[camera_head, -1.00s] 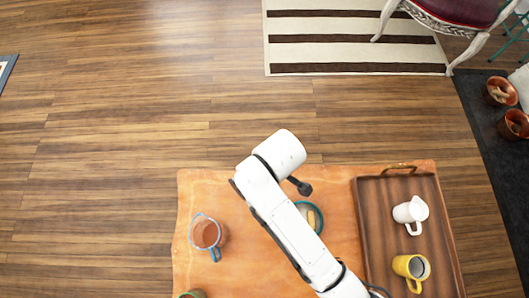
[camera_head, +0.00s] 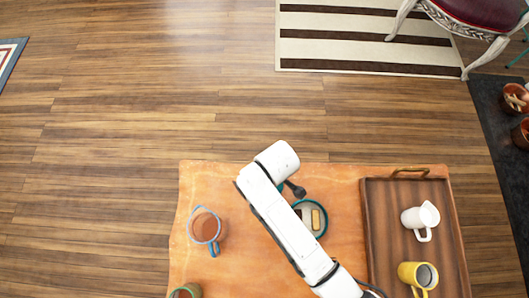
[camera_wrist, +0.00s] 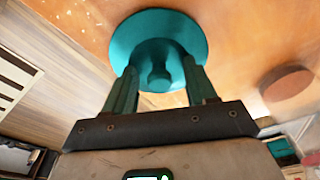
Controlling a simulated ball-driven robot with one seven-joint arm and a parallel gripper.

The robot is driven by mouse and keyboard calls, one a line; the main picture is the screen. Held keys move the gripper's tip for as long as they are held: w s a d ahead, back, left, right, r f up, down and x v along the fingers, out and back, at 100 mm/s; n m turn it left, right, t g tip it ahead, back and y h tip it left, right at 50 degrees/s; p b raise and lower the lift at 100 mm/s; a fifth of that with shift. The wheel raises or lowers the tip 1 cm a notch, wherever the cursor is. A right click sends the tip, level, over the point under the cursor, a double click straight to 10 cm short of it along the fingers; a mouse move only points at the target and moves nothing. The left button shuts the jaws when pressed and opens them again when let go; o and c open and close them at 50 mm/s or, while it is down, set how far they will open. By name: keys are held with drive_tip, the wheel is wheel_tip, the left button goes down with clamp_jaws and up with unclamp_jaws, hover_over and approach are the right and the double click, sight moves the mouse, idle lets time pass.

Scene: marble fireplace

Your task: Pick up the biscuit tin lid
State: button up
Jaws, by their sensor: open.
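The biscuit tin lid (camera_wrist: 158,22) is a round teal disc with a small knob at its centre, seen in the wrist view over the orange table top. My gripper (camera_wrist: 160,75) is open, with one finger on each side of the knob in that view; I cannot tell whether they touch it. In the head view my arm hides the gripper and most of the lid; only a small teal edge (camera_head: 281,187) shows beside the arm. A round teal-rimmed tin (camera_head: 326,222) with biscuits inside stands just right of my arm.
The orange table (camera_head: 250,262) holds a blue-handled mug (camera_head: 205,227) at left and a green-rimmed vessel (camera_head: 186,291) at the front. A wooden tray (camera_head: 385,230) at right carries a white jug (camera_head: 421,218) and a yellow mug (camera_head: 418,275). A brown disc (camera_wrist: 287,84) shows in the wrist view.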

clamp_jaws()
idle(0.5)
drive_tip(key=shift+r, duration=0.1)
